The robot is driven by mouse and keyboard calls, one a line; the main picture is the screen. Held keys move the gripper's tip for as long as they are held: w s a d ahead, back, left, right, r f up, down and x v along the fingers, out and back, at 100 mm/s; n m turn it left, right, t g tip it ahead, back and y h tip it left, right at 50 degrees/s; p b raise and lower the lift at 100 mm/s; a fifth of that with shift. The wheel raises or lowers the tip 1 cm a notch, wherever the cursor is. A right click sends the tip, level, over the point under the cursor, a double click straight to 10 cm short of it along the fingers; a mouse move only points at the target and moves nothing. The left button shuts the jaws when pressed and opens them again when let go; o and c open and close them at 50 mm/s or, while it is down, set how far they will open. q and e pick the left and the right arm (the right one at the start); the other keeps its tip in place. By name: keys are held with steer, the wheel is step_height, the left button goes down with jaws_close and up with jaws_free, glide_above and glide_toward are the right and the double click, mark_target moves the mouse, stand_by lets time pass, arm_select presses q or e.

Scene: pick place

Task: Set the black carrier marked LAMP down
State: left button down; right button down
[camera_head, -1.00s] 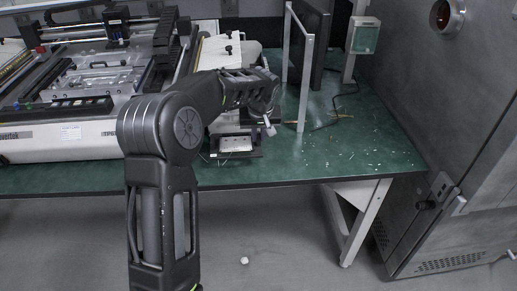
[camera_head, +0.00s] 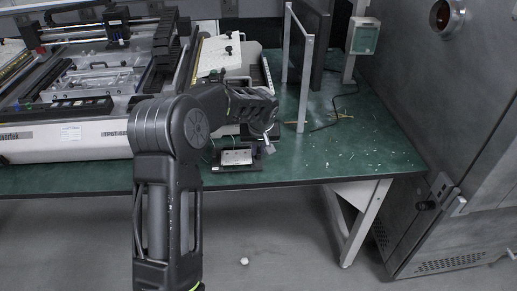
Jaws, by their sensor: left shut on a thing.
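A small black carrier (camera_head: 236,167) with a light grey plate on top is near the front edge of the green table (camera_head: 330,155). Its LAMP marking is too small to read. My left gripper (camera_head: 264,142) is at the carrier's right side, shut on it. The fingertips are small and partly hidden by my own wrist. The carrier looks about level; I cannot tell whether its underside touches the table. My right gripper is not in view.
A large machine (camera_head: 95,135) fills the table's left side. A white metal frame (camera_head: 305,85) stands behind the gripper. A grey cabinet (camera_head: 450,120) stands at the right.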

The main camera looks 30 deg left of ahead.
arm_select(q)
steer(key=shift+f, duration=0.15)
steer(key=c, duration=1.5)
jaws_free()
steer(key=shift+o, duration=0.2)
steer(key=shift+r, duration=0.3)
steer(key=shift+s+d+r, duration=0.1)
steer(key=shift+r, duration=0.2)
steer(key=v, duration=1.1)
